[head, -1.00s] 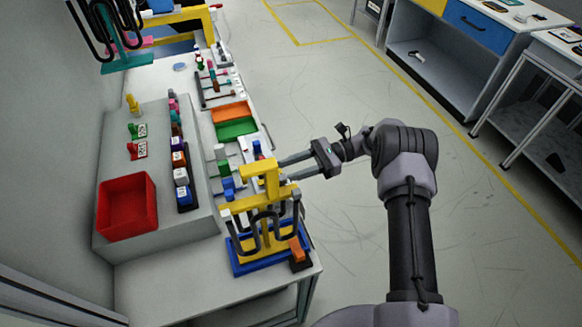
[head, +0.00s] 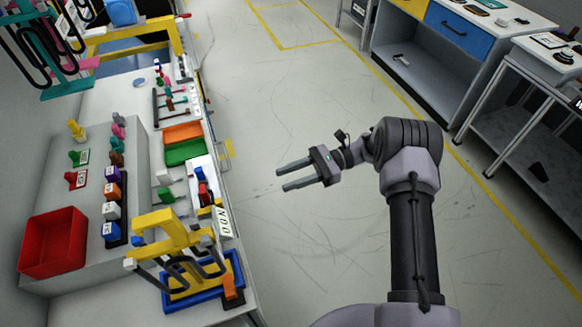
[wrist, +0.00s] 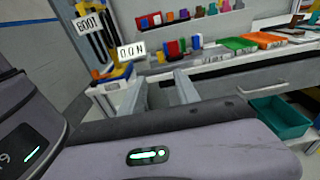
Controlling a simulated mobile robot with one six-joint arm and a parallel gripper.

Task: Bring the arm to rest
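My gripper (head: 281,179) is open and empty in the head view. It hangs over the bare floor to the right of the workbench, with a clear gap to the bench edge. Its two grey fingers point left towards the bench and stand apart. In the wrist view the fingers (wrist: 160,90) show apart with nothing between them, in front of the bench. My arm is bent at the elbow.
The workbench carries a yellow frame (head: 165,228) on a blue tray, a red bin (head: 52,243), an orange tray (head: 184,133) and a green tray (head: 190,152). A teal bin (wrist: 281,118) is low at right. Open floor (head: 300,100) lies between the bench and a blue-drawer cabinet (head: 470,30).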

